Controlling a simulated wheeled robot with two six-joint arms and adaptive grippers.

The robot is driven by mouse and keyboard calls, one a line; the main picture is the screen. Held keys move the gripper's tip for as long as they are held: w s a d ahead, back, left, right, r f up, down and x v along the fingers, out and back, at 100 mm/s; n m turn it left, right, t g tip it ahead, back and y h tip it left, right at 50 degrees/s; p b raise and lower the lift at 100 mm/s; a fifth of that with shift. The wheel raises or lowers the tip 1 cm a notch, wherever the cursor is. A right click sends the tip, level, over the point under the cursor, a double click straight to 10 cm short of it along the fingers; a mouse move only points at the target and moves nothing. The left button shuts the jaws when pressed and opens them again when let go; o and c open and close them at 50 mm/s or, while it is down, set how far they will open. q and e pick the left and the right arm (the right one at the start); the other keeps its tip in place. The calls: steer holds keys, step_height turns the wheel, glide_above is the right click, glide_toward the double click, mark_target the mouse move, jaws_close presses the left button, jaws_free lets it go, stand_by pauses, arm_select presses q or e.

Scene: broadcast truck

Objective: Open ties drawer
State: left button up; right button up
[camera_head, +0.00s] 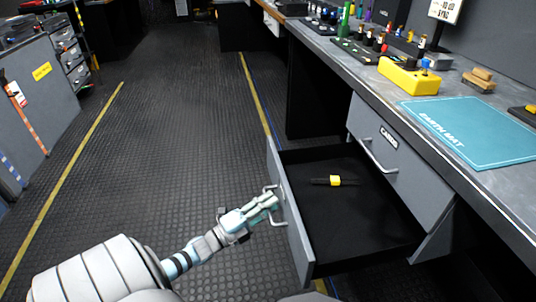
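The open drawer (311,237) stands pulled far out from under the workbench, with its grey front facing left. A small black bundle with a yellow band (334,181) lies on its black floor. No label shows on this drawer from here. My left gripper (272,200) is at the bar handle (280,221) on the drawer's front, its fingers close together and seemingly closed around the bar. The fingertips are partly hard to make out against the handle. My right gripper is not in view.
A shut drawer (405,165) with a label and bar handle sits in the bench to the right. A teal mat (472,130) and a yellow box (408,77) lie on the bench top (372,75). The dark floor (170,130) to the left is clear.

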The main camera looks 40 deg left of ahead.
arm_select(q)
steer(key=v, duration=1.2)
